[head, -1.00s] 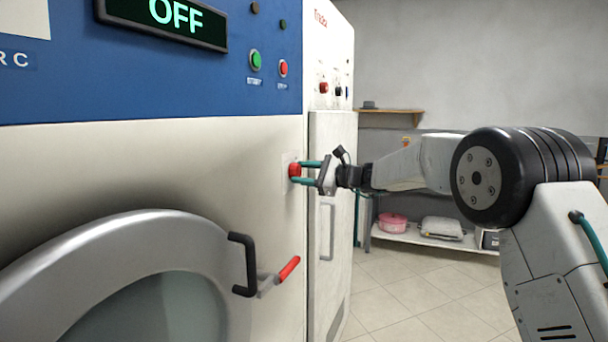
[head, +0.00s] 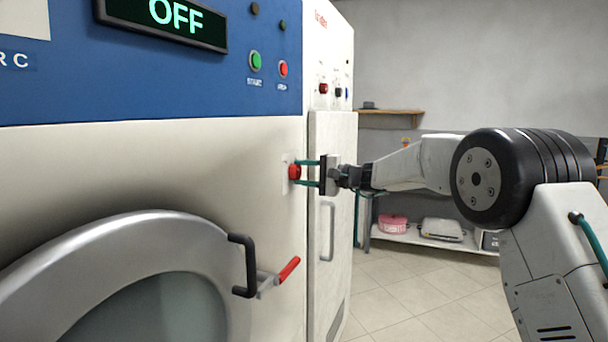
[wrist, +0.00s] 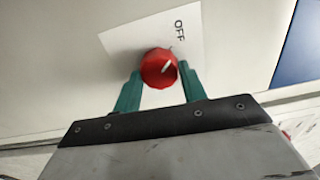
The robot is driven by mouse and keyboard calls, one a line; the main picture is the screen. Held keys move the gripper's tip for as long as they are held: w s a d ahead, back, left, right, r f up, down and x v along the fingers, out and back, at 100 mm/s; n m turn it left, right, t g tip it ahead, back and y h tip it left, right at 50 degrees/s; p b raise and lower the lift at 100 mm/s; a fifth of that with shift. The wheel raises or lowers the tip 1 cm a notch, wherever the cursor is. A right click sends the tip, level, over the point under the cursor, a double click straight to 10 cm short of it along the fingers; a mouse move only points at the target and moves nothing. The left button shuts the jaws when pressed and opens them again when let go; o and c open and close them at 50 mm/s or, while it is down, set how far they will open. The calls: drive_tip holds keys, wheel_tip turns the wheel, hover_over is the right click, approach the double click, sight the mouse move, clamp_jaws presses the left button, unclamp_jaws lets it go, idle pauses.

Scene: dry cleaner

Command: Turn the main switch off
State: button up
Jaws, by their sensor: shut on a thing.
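The main switch is a red knob (head: 294,172) on a white plate low on the machine's front, near its right edge. In the wrist view the red knob (wrist: 159,68) sits between my teal fingers, with a pale mark on its face. The plate (wrist: 125,42) carries the word OFF beside the knob. My gripper (head: 300,173) reaches in from the right and is shut on the knob; it also shows in the wrist view (wrist: 160,80). The machine's display (head: 165,20) reads OFF.
A green button (head: 256,61) and a red button (head: 283,68) sit above on the blue panel. The round door (head: 150,235) with its black handle (head: 242,264) and red lever (head: 289,268) is below left. A second cabinet (head: 331,210) stands right.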

drive_tip(key=shift+f+n, duration=0.1)
drive_tip(key=shift+n, duration=0.2)
idle(0.4)
drive_tip(key=o, duration=1)
drive_tip(key=shift+c, duration=0.2)
drive_tip(key=v, duration=0.8)
